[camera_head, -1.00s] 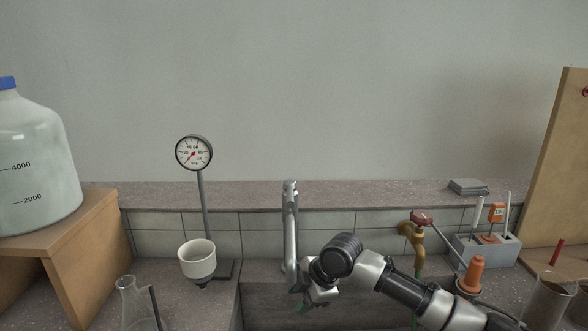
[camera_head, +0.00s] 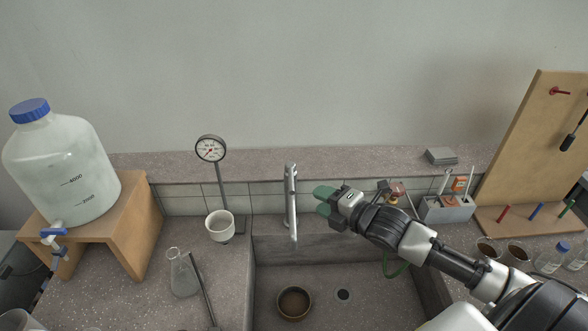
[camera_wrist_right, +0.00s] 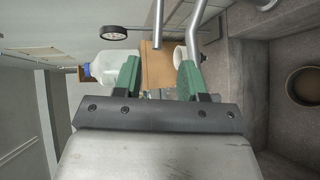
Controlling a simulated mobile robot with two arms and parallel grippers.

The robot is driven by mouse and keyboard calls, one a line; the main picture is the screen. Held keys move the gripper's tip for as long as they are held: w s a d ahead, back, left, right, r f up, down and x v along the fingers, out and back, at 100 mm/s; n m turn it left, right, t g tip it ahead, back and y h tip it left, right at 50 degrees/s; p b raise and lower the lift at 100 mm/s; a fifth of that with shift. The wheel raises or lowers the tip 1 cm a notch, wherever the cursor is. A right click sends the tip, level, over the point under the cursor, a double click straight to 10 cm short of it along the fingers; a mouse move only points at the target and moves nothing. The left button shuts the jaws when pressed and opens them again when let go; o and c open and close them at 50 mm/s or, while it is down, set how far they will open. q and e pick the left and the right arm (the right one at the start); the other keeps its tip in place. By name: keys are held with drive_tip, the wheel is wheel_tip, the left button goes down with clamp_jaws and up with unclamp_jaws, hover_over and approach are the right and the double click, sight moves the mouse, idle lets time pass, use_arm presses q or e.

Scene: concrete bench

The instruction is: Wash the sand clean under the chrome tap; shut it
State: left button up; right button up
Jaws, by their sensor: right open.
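The chrome tap (camera_head: 290,196) stands at the back edge of the sink, its spout reaching forward over the basin; in the right wrist view a chrome tube (camera_wrist_right: 197,30) rises past the fingertips. My right gripper (camera_head: 323,200) has green fingers, points left and is just right of the tap, apart from it in the head view. In the wrist view the gripper (camera_wrist_right: 158,75) is open with nothing clearly held. A brown bowl (camera_head: 294,290) sits on the sink floor with dark contents; I cannot tell whether they are sand. No water stream is discernible. My left gripper is out of view.
The sink (camera_head: 370,280) has a round drain (camera_head: 343,295). A gauge on a stand (camera_head: 211,149), a white cup (camera_head: 220,226) and a flask (camera_head: 182,273) stand left. A brass tap with a red handle (camera_head: 397,192) is partly behind my right arm. A large bottle (camera_head: 62,160) stands far left.

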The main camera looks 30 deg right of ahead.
sight(291, 184)
drive_tip(key=p+x, duration=0.2)
drive_tip(key=x, duration=0.8)
drive_tip(key=shift+w+a, duration=0.15)
drive_tip(key=shift+w, duration=0.2)
clamp_jaws()
